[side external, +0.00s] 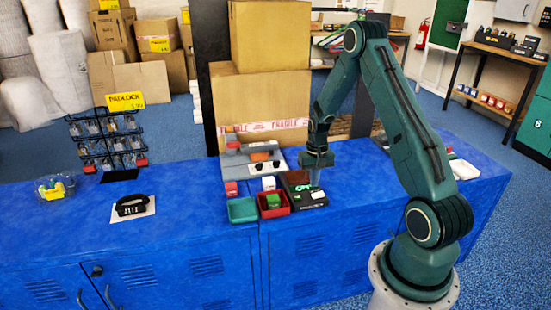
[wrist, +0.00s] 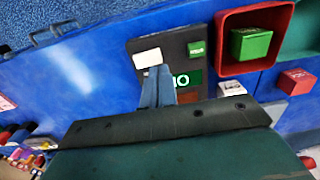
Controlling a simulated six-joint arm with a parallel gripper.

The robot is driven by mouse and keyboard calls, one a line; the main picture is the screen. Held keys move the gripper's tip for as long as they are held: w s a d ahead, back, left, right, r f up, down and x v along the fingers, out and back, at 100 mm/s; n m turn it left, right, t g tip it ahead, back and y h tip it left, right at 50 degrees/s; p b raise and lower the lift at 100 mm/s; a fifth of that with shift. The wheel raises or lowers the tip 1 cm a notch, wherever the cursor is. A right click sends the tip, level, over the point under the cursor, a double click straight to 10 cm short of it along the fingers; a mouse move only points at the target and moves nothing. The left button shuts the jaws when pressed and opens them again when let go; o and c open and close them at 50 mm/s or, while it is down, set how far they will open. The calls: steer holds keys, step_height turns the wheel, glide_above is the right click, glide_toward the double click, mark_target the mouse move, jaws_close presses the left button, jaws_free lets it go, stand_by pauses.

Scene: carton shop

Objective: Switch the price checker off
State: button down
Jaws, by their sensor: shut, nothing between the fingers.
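A dark box with lit green characters, which looks like the price checker (side external: 311,199), stands on the blue counter. In the wrist view its dark face (wrist: 172,46) carries a white patch (wrist: 147,58), a small green patch (wrist: 196,48) and a green display (wrist: 189,79). A reddish-brown part shows below the display, partly hidden by my gripper. My gripper (side external: 316,183) points down over the box, its fingers shut and empty. In the wrist view the fingertips (wrist: 157,69) lie beside the white patch and display; I cannot tell whether they touch. The switch's position is unclear.
A red tray (wrist: 222,67) holding a green block (wrist: 250,43) sits beside the box, with a teal tray (side external: 242,211) beyond. A grey stepped unit (side external: 238,170) stands behind. A black telephone-like object (side external: 131,205) and a padlock rack (side external: 105,140) are far left.

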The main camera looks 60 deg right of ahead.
mark_target(312, 196)
steer(key=shift+r, duration=1.4)
steer(key=a+r+n+t+h, duration=0.1)
steer(key=a+r+n, duration=0.1)
steer(key=a+r, duration=0.7)
steer(key=a+r+n+t, duration=0.1)
steer(key=a+r+n, duration=0.1)
steer(key=a+r, duration=0.65)
steer(key=s+a+r+n+t, duration=0.1)
steer(key=s+a+r+n, duration=0.1)
steer(key=s+a+r, duration=0.3)
steer(key=s+a+r+n+t+y, duration=0.1)
steer(key=s+a+r+n+t, duration=0.1)
steer(key=s+a+r, duration=0.4)
steer(key=shift+s+a+n+t, duration=0.3)
steer(key=shift+s+n, duration=0.2)
steer(key=shift+s, duration=2.25)
steer(key=shift+r, duration=0.1)
